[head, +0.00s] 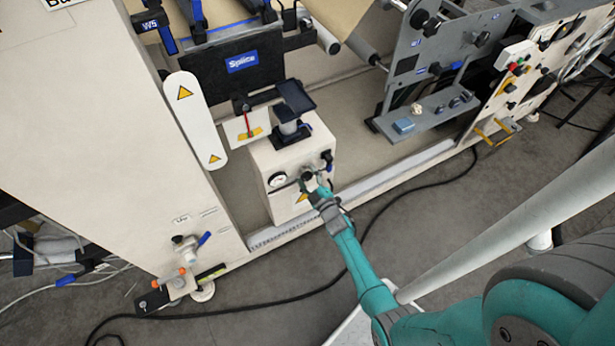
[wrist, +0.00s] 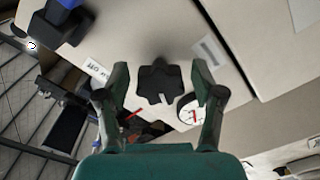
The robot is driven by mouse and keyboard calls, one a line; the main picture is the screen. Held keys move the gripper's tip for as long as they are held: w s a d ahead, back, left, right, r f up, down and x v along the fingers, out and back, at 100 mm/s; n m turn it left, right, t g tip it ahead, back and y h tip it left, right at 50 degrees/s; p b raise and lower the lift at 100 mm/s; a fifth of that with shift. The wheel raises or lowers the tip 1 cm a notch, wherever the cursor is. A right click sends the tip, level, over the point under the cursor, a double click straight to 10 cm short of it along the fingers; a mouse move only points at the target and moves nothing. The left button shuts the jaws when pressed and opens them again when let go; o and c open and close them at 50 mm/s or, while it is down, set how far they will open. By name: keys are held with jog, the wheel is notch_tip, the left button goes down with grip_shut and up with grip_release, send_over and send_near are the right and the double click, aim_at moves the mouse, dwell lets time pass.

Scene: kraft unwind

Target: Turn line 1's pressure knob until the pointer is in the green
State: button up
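A black lobed knob (wrist: 158,84) with a pale mark sits on a cream panel in the wrist view. My gripper (wrist: 161,76) is open, with one finger on each side of the knob and visible gaps between. A round white gauge (wrist: 188,110) with a red mark is beside the knob, partly covered by the right finger; its pointer cannot be read clearly. In the head view, the gauge (head: 277,180) is on the front of a cream box (head: 262,157). My gripper (head: 307,182) is at that box, just right of the gauge, and hides the knob there.
Another dark knob (head: 327,156) is on the box's right side. A yellow warning triangle (head: 301,198) is below my gripper. A valve with a blue handle (head: 204,239) is at lower left. A black cable (head: 420,187) lies on the otherwise open grey floor.

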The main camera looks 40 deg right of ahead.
jog(key=v, duration=1.2)
dwell(0.6)
jog(key=s+a+r+m+y, duration=0.1)
jog(key=s+a+r+m, duration=0.1)
jog(key=s+a+r, duration=0.35)
jog(key=s+a+r+m, duration=0.1)
jog(key=s+a+r, duration=0.2)
jog(key=s+a, duration=0.6)
jog(key=s+a+r+m+g+y, duration=0.1)
jog(key=s+a+r+y, duration=0.1)
jog(key=s+r, duration=0.5)
jog(key=s+a+r+m+g+y, duration=0.1)
jog(key=s+a+r, duration=0.3)
jog(key=r, duration=0.9)
jog(key=s+m+y, duration=0.1)
jog(key=s, duration=0.1)
jog(key=shift+s+r+m+g, duration=0.15)
jog(key=shift+s+m+g, duration=0.15)
jog(key=shift+s, duration=0.1)
dwell(2.1)
